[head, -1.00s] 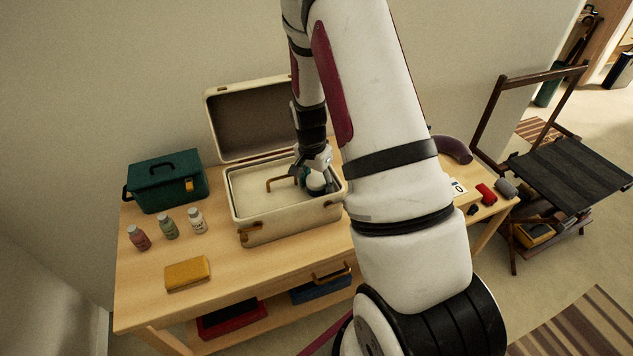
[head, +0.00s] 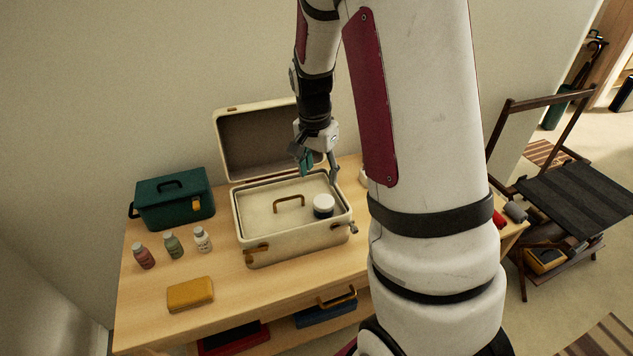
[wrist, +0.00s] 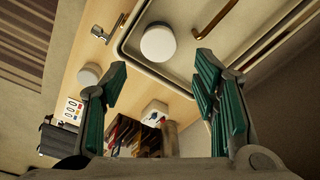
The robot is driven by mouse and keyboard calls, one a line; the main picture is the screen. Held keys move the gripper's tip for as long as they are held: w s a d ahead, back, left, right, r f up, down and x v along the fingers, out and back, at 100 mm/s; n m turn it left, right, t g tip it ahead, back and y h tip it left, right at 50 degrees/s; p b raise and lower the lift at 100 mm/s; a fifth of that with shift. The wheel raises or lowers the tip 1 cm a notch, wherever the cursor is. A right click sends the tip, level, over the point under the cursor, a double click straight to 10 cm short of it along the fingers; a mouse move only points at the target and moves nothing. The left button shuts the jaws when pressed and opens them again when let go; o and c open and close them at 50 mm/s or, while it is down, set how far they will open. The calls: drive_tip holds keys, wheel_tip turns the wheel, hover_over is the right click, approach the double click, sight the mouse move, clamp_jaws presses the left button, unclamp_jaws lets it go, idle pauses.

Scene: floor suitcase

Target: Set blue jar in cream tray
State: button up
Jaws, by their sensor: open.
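The blue jar (head: 323,206) with a white lid stands upright in the right part of the cream tray (head: 262,220), which sits inside the open cream case (head: 292,250). In the wrist view the jar's white lid (wrist: 158,43) shows from above, inside the tray's rim, with its blue body hidden. The tray's brown handle (head: 289,200) rises left of the jar. My gripper (head: 318,172) is open and empty, above and behind the jar, apart from it. In the wrist view its green-padded fingers (wrist: 160,85) are spread wide with nothing between them.
The case's raised lid (head: 265,142) stands behind the tray. A green toolbox (head: 174,200), several small bottles (head: 172,246) and a yellow box (head: 190,294) lie left on the wooden table (head: 240,300).

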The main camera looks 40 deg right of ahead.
drive_tip(key=s+a+r+n+t+y, duration=0.1)
drive_tip(key=s+a+r+n, duration=0.3)
drive_tip(key=a+r, duration=0.3)
drive_tip(key=s+a+r+n+t, duration=0.1)
drive_tip(key=s+a+r+n, duration=0.3)
drive_tip(key=r, duration=0.4)
drive_tip(key=s+a+r+n+t, duration=0.1)
drive_tip(key=s+a+r+n, duration=0.1)
drive_tip(key=s, duration=0.4)
drive_tip(key=s+a+r+n+t, duration=0.1)
drive_tip(key=s+a+r+n, duration=0.1)
drive_tip(key=s+a+n, duration=0.2)
drive_tip(key=s+a, duration=0.1)
drive_tip(key=s, duration=0.1)
drive_tip(key=shift+s+r, duration=0.15)
drive_tip(key=shift+s, duration=0.2)
